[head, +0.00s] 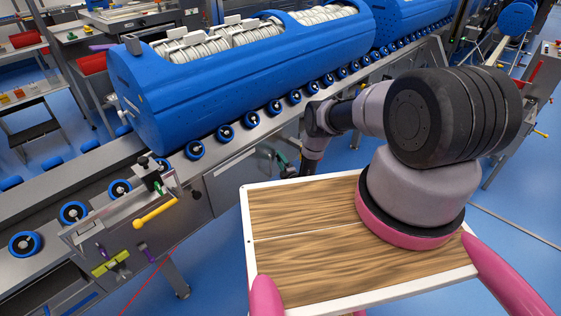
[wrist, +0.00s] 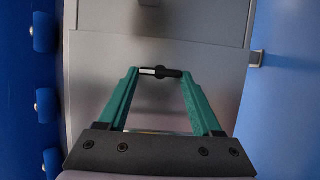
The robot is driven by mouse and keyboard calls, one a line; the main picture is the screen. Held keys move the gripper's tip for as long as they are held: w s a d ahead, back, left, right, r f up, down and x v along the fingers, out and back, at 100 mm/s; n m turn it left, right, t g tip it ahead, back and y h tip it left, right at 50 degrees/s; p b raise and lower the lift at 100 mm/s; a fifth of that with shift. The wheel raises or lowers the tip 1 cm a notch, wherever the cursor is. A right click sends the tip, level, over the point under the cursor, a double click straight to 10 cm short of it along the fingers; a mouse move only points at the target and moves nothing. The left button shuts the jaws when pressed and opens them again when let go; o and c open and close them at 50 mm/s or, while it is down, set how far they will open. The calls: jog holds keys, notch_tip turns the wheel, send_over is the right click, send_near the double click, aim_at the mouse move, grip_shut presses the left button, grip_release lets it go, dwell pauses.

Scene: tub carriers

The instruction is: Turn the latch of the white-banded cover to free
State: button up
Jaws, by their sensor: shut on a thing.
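My gripper (wrist: 160,78) has two teal fingers. In the wrist view they are shut on a small latch (wrist: 165,73), a dark bar with a white left end. The latch lies roughly level across the picture, in front of a plain grey panel (wrist: 95,65). No white band can be made out on this panel. In the head view my gripper (head: 283,163) reaches the side of the conveyor below the rollers; my arm hides part of the panel there, and the latch is not distinguishable.
A large blue carrier (head: 150,95) with white contents stands on the roller conveyor (head: 100,160), with a second carrier (head: 405,12) behind. A yellow handle (head: 155,212) juts from the conveyor's near side at the left. Open blue floor (head: 225,285) lies in front.

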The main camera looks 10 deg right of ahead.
dwell(0.3)
jog(key=o, duration=1.4)
jog(key=shift+c, duration=0.2)
jog(key=v, duration=1)
jog(key=shift+s, duration=0.35)
jog(key=shift+d+f, duration=0.1)
jog(key=shift+d, duration=0.05)
